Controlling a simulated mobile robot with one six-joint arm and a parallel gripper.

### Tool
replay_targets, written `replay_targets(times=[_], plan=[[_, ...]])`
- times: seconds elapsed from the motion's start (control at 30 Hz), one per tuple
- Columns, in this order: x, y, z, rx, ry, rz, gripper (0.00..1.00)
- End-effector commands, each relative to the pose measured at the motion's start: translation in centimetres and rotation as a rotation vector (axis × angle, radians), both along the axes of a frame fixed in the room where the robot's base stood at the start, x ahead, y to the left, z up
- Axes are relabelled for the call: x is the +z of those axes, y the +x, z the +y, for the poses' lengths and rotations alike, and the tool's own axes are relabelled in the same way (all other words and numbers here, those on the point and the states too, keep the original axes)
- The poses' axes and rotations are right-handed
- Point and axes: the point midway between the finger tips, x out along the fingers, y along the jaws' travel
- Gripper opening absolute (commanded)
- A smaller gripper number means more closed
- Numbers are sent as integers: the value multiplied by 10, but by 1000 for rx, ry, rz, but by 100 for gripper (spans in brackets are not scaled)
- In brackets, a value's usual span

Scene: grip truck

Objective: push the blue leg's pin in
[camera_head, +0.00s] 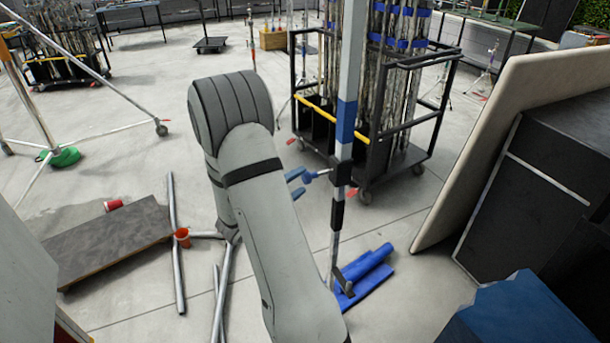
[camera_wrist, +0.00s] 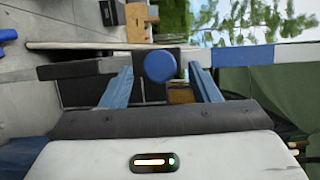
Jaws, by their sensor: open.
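The blue leg is an upright pole with a blue band (camera_head: 346,122) and a black collar, standing right of my arm. Its pin has a blue knob (camera_head: 311,177) on a thin shaft that sticks out of the collar toward my gripper (camera_head: 301,183). In the wrist view the round knob (camera_wrist: 160,67) faces the camera between my two blue fingers, with a gap on each side. My gripper is open and empty. The leg runs sideways there, and its blue band (camera_wrist: 230,56) is right of the knob. I cannot tell how deep the pin sits.
A black cart (camera_head: 375,150) full of poles stands close behind the leg. Blue sandbags (camera_head: 365,275) lie at its foot. Dark cases (camera_head: 545,190) and a leaning board (camera_head: 480,145) stand at the right. Metal tubes (camera_head: 176,245), a red cup (camera_head: 182,237) and a grey board (camera_head: 110,243) lie at the left.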

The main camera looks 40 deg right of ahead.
Motion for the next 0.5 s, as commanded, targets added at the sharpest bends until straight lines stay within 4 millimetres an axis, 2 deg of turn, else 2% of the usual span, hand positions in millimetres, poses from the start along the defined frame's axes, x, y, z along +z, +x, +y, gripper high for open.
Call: replay_targets(times=[0.03, 0.2, 0.5], plan=[[2, 0, -9, -3, 1, 2, 56], [1, 4, -29, 0, 2, 1, 56], [0, 6, -36, 3, 2, 2, 56]])
